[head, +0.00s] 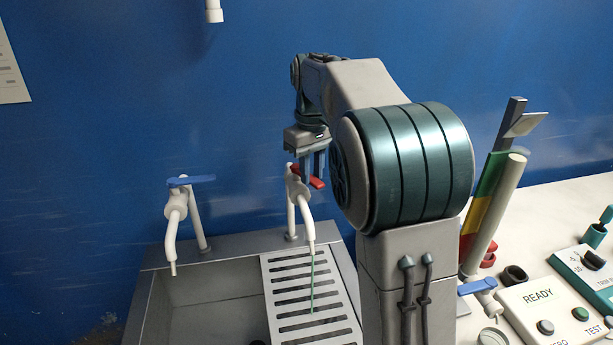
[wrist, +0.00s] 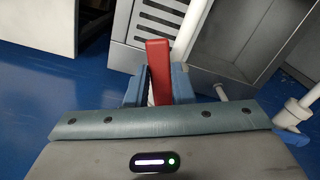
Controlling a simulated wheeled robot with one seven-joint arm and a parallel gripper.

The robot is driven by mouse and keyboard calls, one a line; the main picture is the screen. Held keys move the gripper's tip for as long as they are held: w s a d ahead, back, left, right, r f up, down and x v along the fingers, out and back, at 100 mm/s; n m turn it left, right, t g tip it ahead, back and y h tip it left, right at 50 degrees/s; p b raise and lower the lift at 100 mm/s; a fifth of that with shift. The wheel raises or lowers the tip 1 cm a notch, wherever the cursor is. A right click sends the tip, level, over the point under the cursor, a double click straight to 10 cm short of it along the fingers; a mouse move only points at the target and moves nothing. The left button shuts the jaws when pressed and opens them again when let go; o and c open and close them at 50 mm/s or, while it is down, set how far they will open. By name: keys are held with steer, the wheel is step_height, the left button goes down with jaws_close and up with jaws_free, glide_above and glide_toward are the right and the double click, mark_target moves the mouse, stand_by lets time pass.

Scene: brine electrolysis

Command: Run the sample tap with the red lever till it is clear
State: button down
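The sample tap (head: 304,205) is a white tap at the right of the sink, with a red lever (head: 315,182) on top. A thin greenish stream (head: 312,285) runs from its spout down to the slotted drain grate (head: 275,268). My gripper (head: 314,172) points down at the lever from above. In the wrist view the red lever (wrist: 158,62) stands between the two blue fingers of my gripper (wrist: 160,85), which sit close on both its sides. The gripper looks shut on it; the contact itself is partly hidden.
A second white tap with a blue lever (head: 190,181) stands left over the open basin (head: 205,300).

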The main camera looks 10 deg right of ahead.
steer(key=shift+w+d+n+p, duration=0.25)
steer(key=shift+d+n+p, duration=0.15)
steer(key=shift+n, duration=0.5)
steer(key=shift+w+d+n+p, duration=0.25)
steer(key=shift+d+n+p, duration=0.15)
steer(key=shift+n, duration=0.5)
steer(key=shift+r, duration=0.1)
steer(key=n+p, duration=0.1)
steer(key=w+d+n+p, duration=0.1)
steer(key=n, duration=0.1)
steer(key=shift+w, duration=0.15)
